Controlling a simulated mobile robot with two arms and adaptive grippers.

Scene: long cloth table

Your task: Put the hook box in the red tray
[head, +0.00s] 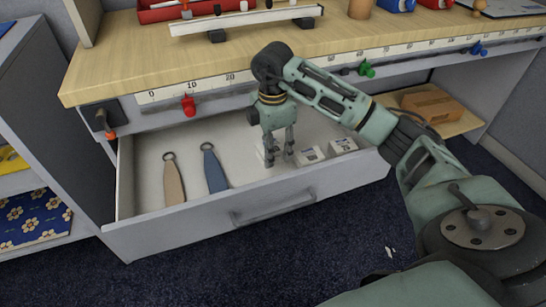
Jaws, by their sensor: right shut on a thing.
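My right gripper (279,160) points down into the open drawer (240,185). Its fingers are shut on a small pale box (267,152), mostly hidden by the fingers and low at the drawer floor. Two more small white boxes with dark labels, a middle one (312,154) and a right one (343,145), sit to the right of the gripper. The labels are too small to read, so I cannot tell by print which is the hook box. The red tray (160,14) is on the bench top at upper left, partly cut by the frame. My left gripper is not in view.
A tan tool (174,185) and a blue tool (214,172) lie in the drawer's left part. The bench edge (150,82) overhangs the drawer's back. A white rail (245,20) stands before the tray. A red clamp (188,106) hangs at the bench front.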

